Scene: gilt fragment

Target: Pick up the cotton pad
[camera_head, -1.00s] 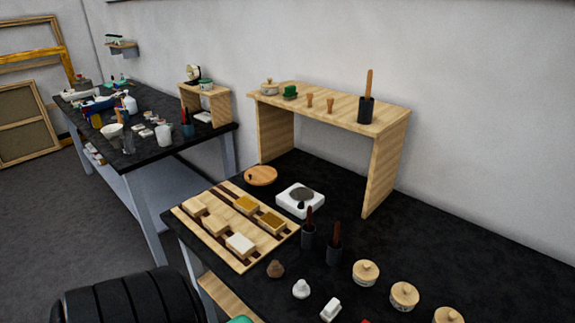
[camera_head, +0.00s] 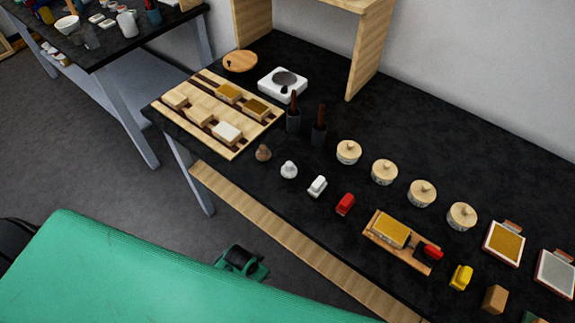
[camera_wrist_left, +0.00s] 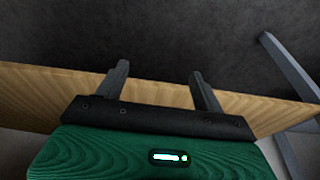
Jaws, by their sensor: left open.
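No object is plainly recognisable as the cotton pad. Pale candidates on the dark table are a white rounded piece (camera_head: 289,170), a white block (camera_head: 317,187) beside it, and a white-topped block (camera_head: 227,132) on the slatted wooden rack. My left gripper (camera_wrist_left: 158,72) shows in the left wrist view, its two black fingers apart with nothing between them. A wooden board lies beyond the fingers; none of the pale pieces shows in that view. My right gripper is not in view.
The dark table (camera_head: 420,125) holds several lidded pots (camera_head: 348,152), a red piece (camera_head: 345,204), a wooden board with a tan block (camera_head: 391,231), and two dark cups with handles. The back middle is clear.

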